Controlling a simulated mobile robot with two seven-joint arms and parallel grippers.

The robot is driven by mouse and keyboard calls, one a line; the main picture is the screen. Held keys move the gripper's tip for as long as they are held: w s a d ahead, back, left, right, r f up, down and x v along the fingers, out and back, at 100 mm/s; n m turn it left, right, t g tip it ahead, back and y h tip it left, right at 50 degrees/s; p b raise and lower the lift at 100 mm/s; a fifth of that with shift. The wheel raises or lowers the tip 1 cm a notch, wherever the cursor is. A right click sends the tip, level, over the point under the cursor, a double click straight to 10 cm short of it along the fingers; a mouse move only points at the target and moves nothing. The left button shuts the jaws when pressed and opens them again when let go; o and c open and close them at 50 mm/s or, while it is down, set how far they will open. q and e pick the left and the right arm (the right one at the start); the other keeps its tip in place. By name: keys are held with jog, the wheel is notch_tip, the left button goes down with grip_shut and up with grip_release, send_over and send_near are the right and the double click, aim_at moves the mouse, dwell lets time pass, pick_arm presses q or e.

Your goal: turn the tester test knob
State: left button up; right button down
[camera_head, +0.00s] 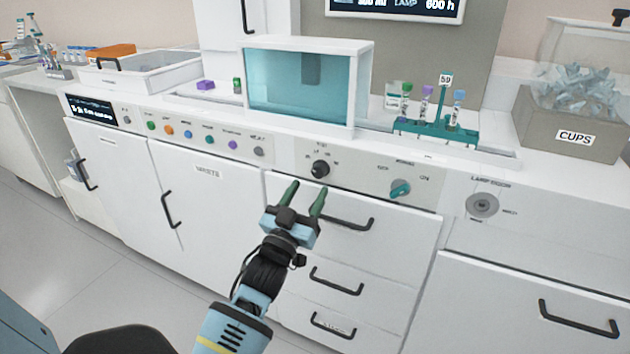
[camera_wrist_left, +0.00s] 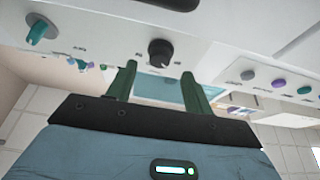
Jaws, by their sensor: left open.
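The black test knob (camera_head: 320,168) sits on the tester's white front panel, below the teal-windowed chamber, with small markings around it. It also shows in the left wrist view (camera_wrist_left: 160,52), just beyond the fingertips and nearly between them. My left gripper (camera_head: 304,190) has two green fingers, spread open and empty, pointing up toward the panel just below and left of the knob. The fingers also show in the left wrist view (camera_wrist_left: 158,75). They appear apart from the knob. My right gripper is in neither view.
A teal switch knob (camera_head: 400,189) is right of the black knob, and a grey lamp door knob (camera_head: 482,206) farther right. Coloured buttons (camera_head: 187,134) line the panel to the left. A drawer handle (camera_head: 348,223) sticks out just below the fingers. A teal tube rack (camera_head: 435,131) stands on the counter.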

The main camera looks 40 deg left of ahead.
aim_at(317, 175)
pick_arm(q)
jog(key=shift+x, duration=2.1)
jog(key=c, duration=1)
jog(key=shift+o, duration=0.2)
